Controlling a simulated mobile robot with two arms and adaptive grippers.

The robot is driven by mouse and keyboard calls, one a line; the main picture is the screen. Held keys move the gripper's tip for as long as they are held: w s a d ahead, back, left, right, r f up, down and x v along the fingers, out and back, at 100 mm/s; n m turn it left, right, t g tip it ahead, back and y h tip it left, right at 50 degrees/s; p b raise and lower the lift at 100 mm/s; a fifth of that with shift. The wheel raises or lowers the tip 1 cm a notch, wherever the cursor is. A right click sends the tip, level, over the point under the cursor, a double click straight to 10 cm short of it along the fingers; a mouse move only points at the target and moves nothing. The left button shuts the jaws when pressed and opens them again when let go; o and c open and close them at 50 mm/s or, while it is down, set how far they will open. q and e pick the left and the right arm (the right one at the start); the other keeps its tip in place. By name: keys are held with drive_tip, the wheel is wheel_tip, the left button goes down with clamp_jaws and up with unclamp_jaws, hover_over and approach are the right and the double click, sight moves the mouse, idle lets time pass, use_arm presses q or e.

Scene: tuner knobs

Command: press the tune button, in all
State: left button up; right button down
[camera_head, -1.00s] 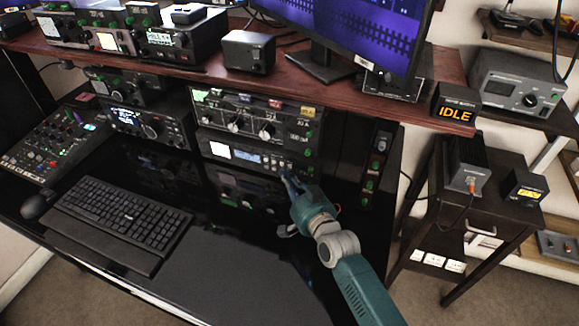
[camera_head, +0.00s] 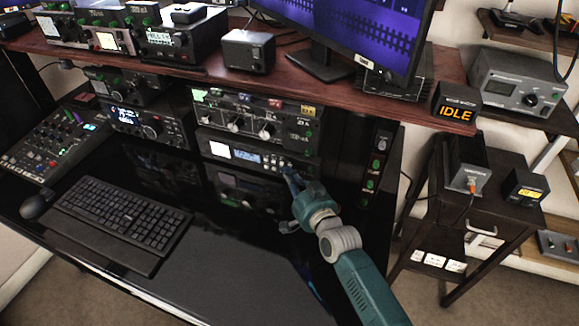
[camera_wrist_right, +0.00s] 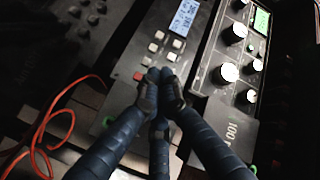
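The tuner unit (camera_head: 215,149) is the slim box with a lit display and small buttons, under the box with three knobs. In the right wrist view its display (camera_wrist_right: 184,17) is lit, with several pale buttons (camera_wrist_right: 155,47) and one red button (camera_wrist_right: 139,76) below. I cannot read which is the tune button. My right gripper (camera_head: 288,172) is at the right part of the tuner's front. In the wrist view its blue fingers (camera_wrist_right: 158,76) are shut together, empty, with tips beside the red button and lower pale buttons. Contact cannot be told. My left gripper is not in view.
The knob box (camera_head: 220,118) sits directly above the tuner. A wooden shelf (camera_head: 330,95) overhangs both. A keyboard (camera_head: 125,215) and mouse (camera_head: 37,206) lie on the dark desk to the left. A small sign (camera_head: 456,108) reads IDLE. An orange cable (camera_wrist_right: 45,130) shows in the wrist view.

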idle(0.5)
drive_tip(key=shift+s+a+p, duration=0.25)
drive_tip(key=shift+s+p, duration=0.25)
drive_tip(key=shift+s, duration=0.15)
drive_tip(key=shift+s+a+p, duration=0.2)
drive_tip(key=shift+s+p, duration=0.25)
drive_tip(key=shift+s+a+p, duration=0.35)
drive_tip(key=shift+s+p, duration=0.15)
drive_tip(key=shift+s, duration=0.35)
drive_tip(key=shift+s+a+p, duration=0.35)
drive_tip(key=shift+s+p, duration=0.15)
drive_tip(key=shift+s, duration=0.5)
